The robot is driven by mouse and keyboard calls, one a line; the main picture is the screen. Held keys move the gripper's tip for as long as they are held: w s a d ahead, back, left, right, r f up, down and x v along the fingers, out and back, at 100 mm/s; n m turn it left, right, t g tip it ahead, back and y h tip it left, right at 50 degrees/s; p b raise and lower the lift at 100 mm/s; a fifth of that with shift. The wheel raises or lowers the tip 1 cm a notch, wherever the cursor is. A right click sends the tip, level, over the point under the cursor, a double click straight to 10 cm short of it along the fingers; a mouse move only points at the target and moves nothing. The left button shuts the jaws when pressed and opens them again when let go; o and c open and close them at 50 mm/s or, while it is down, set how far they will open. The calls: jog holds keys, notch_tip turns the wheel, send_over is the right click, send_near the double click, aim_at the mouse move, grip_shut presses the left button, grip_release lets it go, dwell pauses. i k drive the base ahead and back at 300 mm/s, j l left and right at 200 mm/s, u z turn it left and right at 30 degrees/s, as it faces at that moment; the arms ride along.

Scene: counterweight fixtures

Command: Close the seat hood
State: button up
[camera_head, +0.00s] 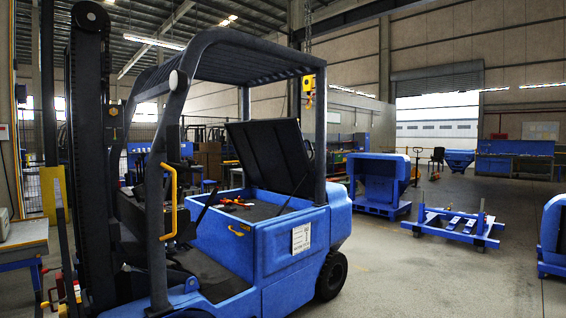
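The seat hood (268,155) is a dark panel on the blue forklift (290,240). It stands raised and tilted under the overhead guard (245,55). The compartment (240,205) below it is open, and red or orange items (237,202) lie inside. The hood's lower right edge meets the rear of the blue body, partly hidden by a guard post. My gripper is not in view.
A yellow grab handle (168,200) is on the front guard post. The dark mast (90,150) stands at the left. A blue wheeled frame (455,225) and blue counterweight (380,180) are at the right. Floor (420,285) right of the forklift is clear.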

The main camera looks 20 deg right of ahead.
aim_at(271, 154)
jog(key=i+l, duration=0.25)
jog(key=i, duration=1.1)
jog(key=i+l+z, duration=0.1)
jog(key=i+l, duration=0.15)
jog(key=i, duration=1.1)
jog(key=i+l+z, duration=0.1)
jog(key=i, duration=1.2)
